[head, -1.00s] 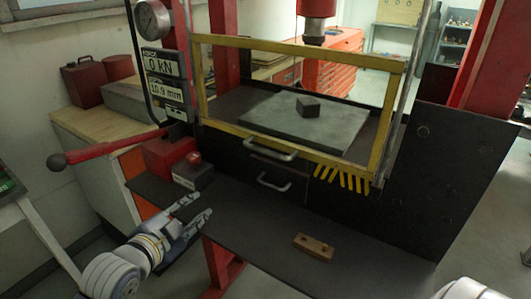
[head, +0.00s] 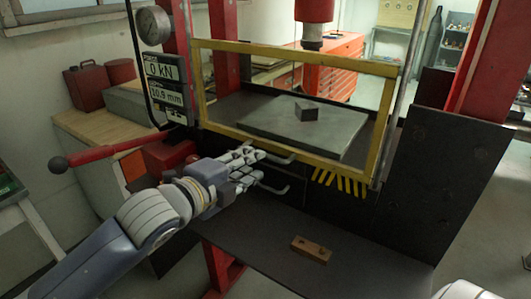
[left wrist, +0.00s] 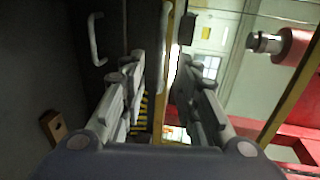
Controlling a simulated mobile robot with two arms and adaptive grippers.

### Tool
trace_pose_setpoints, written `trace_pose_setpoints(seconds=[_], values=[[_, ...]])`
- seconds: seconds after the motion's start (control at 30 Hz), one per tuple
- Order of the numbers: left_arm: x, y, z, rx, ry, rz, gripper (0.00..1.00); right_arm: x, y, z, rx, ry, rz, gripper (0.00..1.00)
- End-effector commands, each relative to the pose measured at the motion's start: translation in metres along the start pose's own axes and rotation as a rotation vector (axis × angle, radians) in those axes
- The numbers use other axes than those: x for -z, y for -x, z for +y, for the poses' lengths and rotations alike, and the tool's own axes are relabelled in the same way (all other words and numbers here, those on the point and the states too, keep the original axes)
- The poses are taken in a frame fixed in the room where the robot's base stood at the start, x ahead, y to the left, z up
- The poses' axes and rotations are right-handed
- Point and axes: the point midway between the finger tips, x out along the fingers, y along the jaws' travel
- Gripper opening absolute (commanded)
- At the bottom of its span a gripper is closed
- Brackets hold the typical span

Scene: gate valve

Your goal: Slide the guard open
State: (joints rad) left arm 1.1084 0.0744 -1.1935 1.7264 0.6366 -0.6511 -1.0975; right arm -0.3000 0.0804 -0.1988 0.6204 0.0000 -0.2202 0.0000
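The guard (head: 292,155) is a yellow-framed clear panel across the front of the press, with its frame around the work area. A grey bar handle (head: 277,158) sits at its lower edge. My left gripper (head: 259,167) is open, its fingertips close to the left end of that handle in the head view. In the left wrist view, the two fingers (left wrist: 160,68) are apart, with the yellow frame edge (left wrist: 169,22) and a pale bar beyond and between them. I cannot tell whether they touch the handle.
A second handle (head: 273,188) is on the dark drawer front below. A grey plate (head: 300,130) with a dark block (head: 306,111) is behind the guard. A wooden block (head: 312,249) lies on the dark shelf. A red lever (head: 110,150) sticks out at left.

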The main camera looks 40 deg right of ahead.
Motion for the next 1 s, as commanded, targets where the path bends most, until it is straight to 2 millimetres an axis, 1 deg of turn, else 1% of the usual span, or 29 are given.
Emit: trace_pose_setpoints(seconds=[0.03,0.2,0.4,0.6,0.9,0.93,0.97,1.0], values=[[0.001,-0.009,-0.002,0.0,0.002,0.001,0.29,0.0,0.005,0.0,0.0,0.0,0.0,0.0],[0.001,-0.037,-0.002,-0.001,0.002,0.001,0.29,0.001,0.011,0.0,0.0,0.001,-0.001,0.0],[0.001,-0.06,-0.001,0.0,0.003,0.0,0.29,0.001,0.016,0.0,0.0,0.001,-0.001,0.0],[0.0,-0.07,0.0,0.0,0.002,0.0,0.29,0.001,0.018,0.0,0.001,0.001,-0.001,0.0],[0.0,-0.071,0.0,0.0,0.001,0.0,0.29,0.001,0.018,0.0,0.001,0.002,-0.001,0.0],[0.0,-0.071,0.0,0.0,0.001,0.0,0.24,0.001,0.018,-0.001,0.001,0.002,-0.001,0.0],[0.0,-0.071,0.0,0.0,0.001,0.0,0.17,0.001,0.018,-0.001,0.001,0.002,-0.001,0.0],[0.0,-0.071,0.0,0.0,0.001,0.0,0.08,0.001,0.018,-0.001,0.001,0.002,-0.001,0.0]])
